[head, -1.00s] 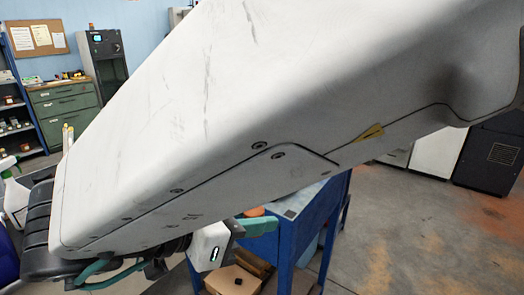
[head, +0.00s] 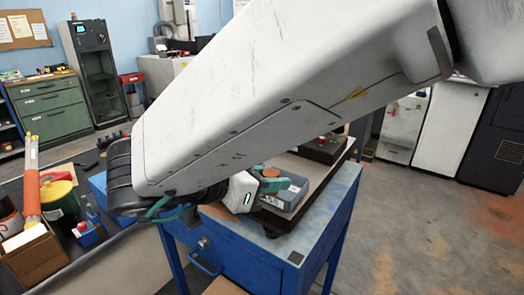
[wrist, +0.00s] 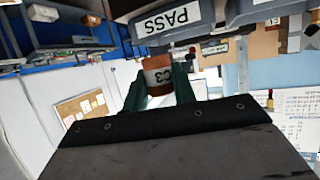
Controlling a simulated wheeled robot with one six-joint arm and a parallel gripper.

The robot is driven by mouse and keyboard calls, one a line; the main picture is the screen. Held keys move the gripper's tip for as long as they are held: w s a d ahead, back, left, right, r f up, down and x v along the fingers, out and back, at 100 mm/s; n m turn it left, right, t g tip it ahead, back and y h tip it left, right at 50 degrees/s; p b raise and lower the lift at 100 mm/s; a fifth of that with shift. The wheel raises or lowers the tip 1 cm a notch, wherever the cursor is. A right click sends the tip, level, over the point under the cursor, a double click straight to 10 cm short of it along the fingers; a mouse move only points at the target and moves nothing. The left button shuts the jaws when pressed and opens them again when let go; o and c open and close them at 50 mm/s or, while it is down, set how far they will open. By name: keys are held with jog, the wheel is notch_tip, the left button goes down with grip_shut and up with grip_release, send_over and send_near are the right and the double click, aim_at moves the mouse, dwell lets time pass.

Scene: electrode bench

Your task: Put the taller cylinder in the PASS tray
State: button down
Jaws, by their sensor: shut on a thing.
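My gripper (head: 266,180) has green fingers and is shut on an orange-brown cylinder (wrist: 158,76). The cylinder has a white band marked C3 in the wrist view, and its orange top (head: 270,172) shows in the head view. The grey PASS tray (wrist: 230,14), with its white PASS label, is close to the held cylinder in the wrist view. In the head view a grey tray (head: 288,198) with a white label lies at the gripper, partly covered by it. I cannot tell whether cylinder and tray touch. No second cylinder is clear enough to compare heights.
The trays stand on a blue table (head: 315,215). A dark block with a red part (head: 322,142) is behind. A dark bench at left holds a cardboard box (head: 35,258), a green container (head: 60,200) and small bottles. Floor at right is clear.

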jog(key=w+d, duration=0.1)
jog(key=w, duration=0.2)
jog(key=w+d, duration=0.1)
jog(key=w, duration=0.1)
jog(key=shift+w+d+f, duration=0.25)
jog(key=shift+d+f, duration=0.05)
jog(key=shift+f, duration=1.75)
jog(key=shift+f, duration=0.1)
jog(key=c, duration=1.4)
grip_release()
jog(key=shift+f, duration=0.1)
